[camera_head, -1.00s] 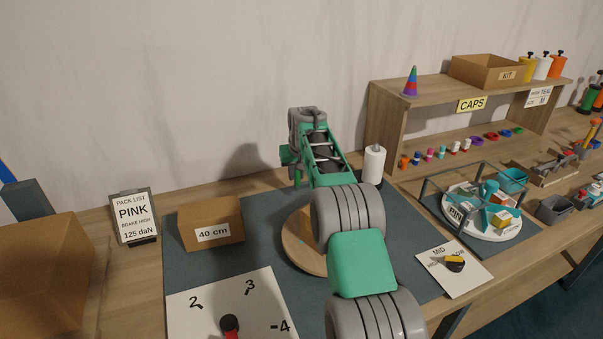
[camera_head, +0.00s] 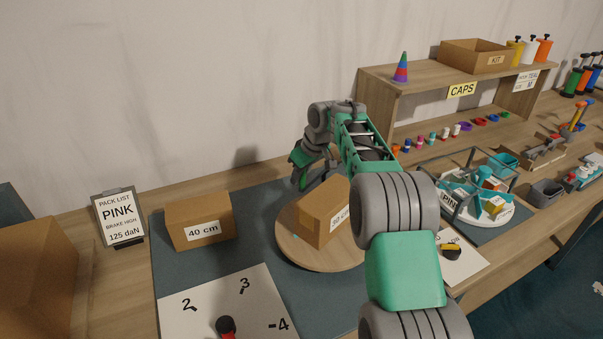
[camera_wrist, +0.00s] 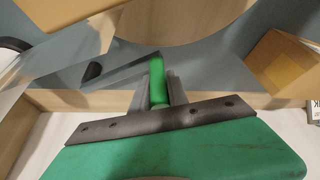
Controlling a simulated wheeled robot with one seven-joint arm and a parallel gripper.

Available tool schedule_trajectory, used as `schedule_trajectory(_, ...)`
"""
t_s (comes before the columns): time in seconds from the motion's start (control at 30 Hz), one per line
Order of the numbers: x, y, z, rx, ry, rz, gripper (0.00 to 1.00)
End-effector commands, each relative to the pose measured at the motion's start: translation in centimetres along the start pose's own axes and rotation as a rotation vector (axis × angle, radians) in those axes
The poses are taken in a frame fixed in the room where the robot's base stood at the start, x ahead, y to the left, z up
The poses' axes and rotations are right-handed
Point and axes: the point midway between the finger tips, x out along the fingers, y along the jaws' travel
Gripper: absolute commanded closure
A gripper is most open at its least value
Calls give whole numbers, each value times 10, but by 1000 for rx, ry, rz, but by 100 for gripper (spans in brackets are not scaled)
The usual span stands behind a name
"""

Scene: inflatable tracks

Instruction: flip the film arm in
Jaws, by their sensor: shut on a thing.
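My gripper (camera_wrist: 158,92) is shut on a slim green handle (camera_wrist: 157,76), which stands between its two grey fingers in the wrist view. A dark grey bar (camera_wrist: 125,74) runs left from beside the handle; it looks like the film arm, but how they join is unclear. In the head view my gripper (camera_head: 299,180) is at the back left edge of the round wooden turntable (camera_head: 318,262). A cardboard box (camera_head: 322,212) marked 30 cm sits on the turntable, partly hidden by my arm. The turntable's edge also shows in the wrist view (camera_wrist: 170,22).
A 40 cm box (camera_head: 199,221) stands left of the turntable; its side shows in the wrist view (camera_wrist: 278,65). A pack list sign (camera_head: 120,219) reads PINK. A dial board (camera_head: 205,310) lies in front. A caps shelf (camera_head: 385,100) stands back right.

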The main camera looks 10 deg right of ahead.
Motion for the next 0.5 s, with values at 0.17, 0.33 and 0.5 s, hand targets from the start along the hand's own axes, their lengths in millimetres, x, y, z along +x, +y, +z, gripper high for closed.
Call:
schedule_trajectory(0.17, 0, 0, 1, -3, -2, -2, 100)
schedule_trajectory(0.33, 0, 2, 2, -1, -2, -1, 100)
schedule_trajectory(0.5, 0, 2, 2, 0, -2, -1, 66)
